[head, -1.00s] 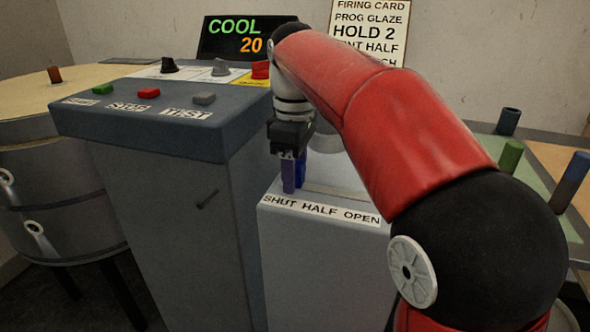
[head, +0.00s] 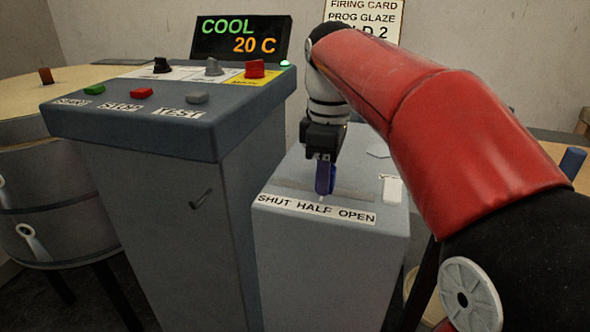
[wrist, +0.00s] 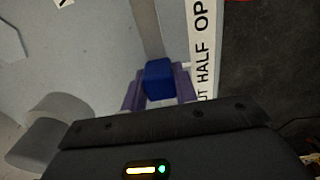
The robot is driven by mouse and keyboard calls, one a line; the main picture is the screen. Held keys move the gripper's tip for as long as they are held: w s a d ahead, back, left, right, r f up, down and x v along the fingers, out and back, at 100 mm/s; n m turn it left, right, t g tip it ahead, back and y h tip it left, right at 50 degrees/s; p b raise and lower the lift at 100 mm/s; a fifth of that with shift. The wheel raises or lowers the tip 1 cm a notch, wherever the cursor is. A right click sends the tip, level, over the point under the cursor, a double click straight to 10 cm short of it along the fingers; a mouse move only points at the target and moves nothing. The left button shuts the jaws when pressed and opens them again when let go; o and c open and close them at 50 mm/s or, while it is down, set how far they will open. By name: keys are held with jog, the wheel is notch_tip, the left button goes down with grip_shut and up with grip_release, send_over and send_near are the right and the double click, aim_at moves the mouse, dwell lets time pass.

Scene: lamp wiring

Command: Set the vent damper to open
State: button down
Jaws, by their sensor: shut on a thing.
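The vent damper's blue handle (head: 331,181) stands on the slotted grey box, above the middle of the SHUT HALF OPEN label (head: 315,209), about at HALF. My gripper (head: 324,174) reaches down from above and is shut on the handle. In the wrist view the blue handle (wrist: 159,79) sits between the two purple fingers of my gripper (wrist: 160,88), with a small white pointer beside it at the word HALF on the label (wrist: 203,60). The lower part of the handle in the head view is partly hidden by the fingers.
The grey control console (head: 170,110) stands to the left with buttons, knobs and a display (head: 240,38) reading COOL 20 C. A white switch (head: 392,190) is on the box to the right of the handle. A round kiln (head: 50,190) is at far left.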

aim_at(369, 197)
jog(key=s+d, duration=0.1)
jog(key=d, duration=0.4)
jog(key=s+d, duration=0.1)
jog(key=d, duration=0.1)
jog(key=shift+s+d, duration=0.15)
jog(key=shift+s, duration=0.15)
jog(key=c, duration=1.1)
grip_release()
jog(key=shift+r, duration=0.15)
notch_tip(369, 197, up, 8)
jog(key=shift+f+p, duration=0.2)
jog(key=shift+p, duration=0.8)
